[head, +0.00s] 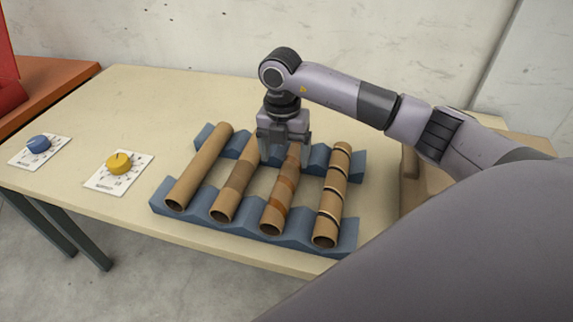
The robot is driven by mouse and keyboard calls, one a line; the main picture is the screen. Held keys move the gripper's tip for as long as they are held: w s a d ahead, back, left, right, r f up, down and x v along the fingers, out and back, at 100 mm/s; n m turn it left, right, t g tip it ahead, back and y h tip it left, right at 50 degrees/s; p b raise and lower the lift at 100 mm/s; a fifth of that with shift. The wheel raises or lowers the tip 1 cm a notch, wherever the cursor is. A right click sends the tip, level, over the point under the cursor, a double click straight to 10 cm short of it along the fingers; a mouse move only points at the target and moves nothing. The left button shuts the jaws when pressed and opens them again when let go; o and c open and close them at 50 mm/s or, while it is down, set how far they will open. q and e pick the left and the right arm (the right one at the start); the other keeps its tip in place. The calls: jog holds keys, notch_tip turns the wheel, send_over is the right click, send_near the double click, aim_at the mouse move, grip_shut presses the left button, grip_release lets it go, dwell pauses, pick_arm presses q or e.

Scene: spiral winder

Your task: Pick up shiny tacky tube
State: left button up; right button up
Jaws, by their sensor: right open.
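Several brown cardboard tubes lie side by side on a blue notched rack. The third tube from the left (278,203) has glossy orange-brown patches and looks like the shiny tacky one. My right gripper (285,160) is open and points down over the far part of this tube, with a finger to each side. I cannot tell how far down the fingers reach around it. The gripper hides part of the tube's far end. My left gripper is not in view.
Beside it lie a plain tube (200,166), a tube with a darker middle (233,190) and a ringed tube (333,195). The blue rack (190,219) sits near the table's front edge. A yellow knob (119,163) and a blue knob (38,143) are at left. The table (150,105) behind the rack is clear.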

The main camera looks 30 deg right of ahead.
aim_at(288, 173)
jog(key=shift+w+d+f, duration=0.15)
jog(key=shift+w+d, duration=0.1)
jog(key=shift+w, duration=0.15)
jog(key=f, duration=0.2)
jog(key=s+f, duration=0.1)
jog(key=f, duration=0.1)
jog(key=f+p, duration=0.1)
jog(key=f, duration=0.1)
jog(key=shift+s, duration=0.25)
jog(key=shift+f, duration=0.4)
jog(key=shift+w, duration=0.1)
jog(key=c, duration=1.2)
jog(key=shift+r, duration=0.1)
